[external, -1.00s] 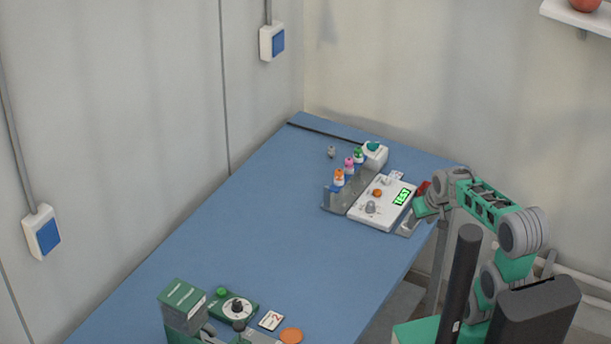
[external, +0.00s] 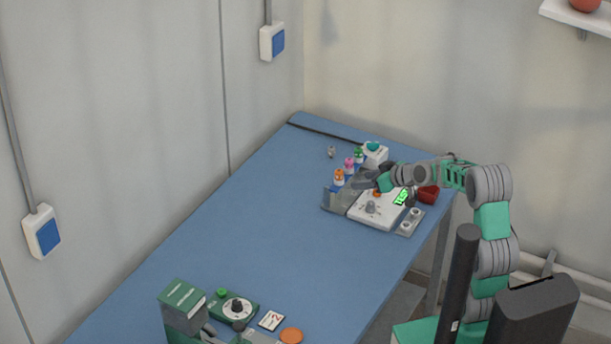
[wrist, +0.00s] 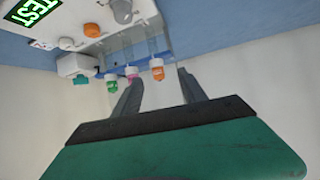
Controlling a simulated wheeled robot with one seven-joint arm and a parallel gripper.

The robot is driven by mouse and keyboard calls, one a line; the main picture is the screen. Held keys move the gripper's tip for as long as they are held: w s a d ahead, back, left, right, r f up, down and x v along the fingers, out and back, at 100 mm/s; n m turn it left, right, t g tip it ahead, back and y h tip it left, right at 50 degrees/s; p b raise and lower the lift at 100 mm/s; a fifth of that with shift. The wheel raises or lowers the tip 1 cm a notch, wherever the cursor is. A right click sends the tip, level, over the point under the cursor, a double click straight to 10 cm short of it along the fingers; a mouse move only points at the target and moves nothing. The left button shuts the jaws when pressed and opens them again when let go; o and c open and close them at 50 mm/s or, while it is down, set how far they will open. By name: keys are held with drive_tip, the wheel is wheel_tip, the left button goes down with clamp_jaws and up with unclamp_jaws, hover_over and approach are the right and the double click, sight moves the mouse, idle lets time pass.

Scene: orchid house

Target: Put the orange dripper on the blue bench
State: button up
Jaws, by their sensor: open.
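The orange dripper (external: 339,177) stands in a clear rack (external: 334,199) on the blue bench (external: 235,235), at the end of a row with a pink dripper (external: 349,164) and a green dripper (external: 358,155). My gripper (external: 362,181) is open and empty, just right of the rack, above the white panel's edge. In the wrist view the orange dripper (wrist: 157,70) shows beyond the fingertips, in the gap between the two fingers, nearer the right one. The pink dripper (wrist: 132,73) lies near the left finger. The exact distance to the orange dripper cannot be told.
A white panel (external: 368,219) with a TEST display and knobs lies under my arm. A white box with a teal top (external: 375,155) and a red container (external: 428,195) are close by. A green box (external: 183,305) stands at the front. The bench's middle is clear.

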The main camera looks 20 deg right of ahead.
sight(341, 172)
drive_tip(key=shift+t+y, duration=0.6)
drive_tip(key=shift+y, duration=0.1)
drive_tip(key=x, duration=0.3)
drive_tip(key=p+x, duration=0.1)
drive_tip(key=x, duration=0.3)
drive_tip(key=w+r+p+x, duration=0.1)
drive_tip(key=x, duration=0.3)
drive_tip(key=shift+d+r, duration=0.1)
drive_tip(key=shift+d, duration=0.2)
drive_tip(key=shift+c, duration=0.2)
clamp_jaws()
